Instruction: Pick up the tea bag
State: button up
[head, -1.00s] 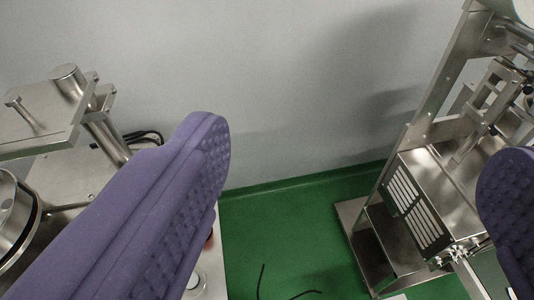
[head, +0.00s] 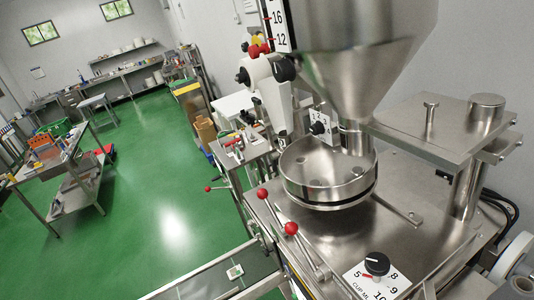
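A small whitish square packet (head: 235,272), which looks like the tea bag, lies on a dark conveyor belt (head: 205,288) at the bottom of the head view. It is small in the picture, so its details are hard to tell. My gripper is not in view, so I cannot see its fingers or what is between them.
A steel packing machine with a large funnel hopper (head: 365,70), round dosing cup (head: 328,172), red-knobbed levers (head: 291,228) and black dial (head: 377,264) fills the right. A workbench (head: 55,165) with colourful bins stands at left. Green floor (head: 165,190) between is open.

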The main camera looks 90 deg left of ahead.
aim_at(234, 273)
jog(key=u, duration=2.75)
jog(key=i+l+u, duration=0.2)
jog(key=i, duration=0.2)
jog(key=i+u, duration=0.15)
jog(key=i, duration=0.2)
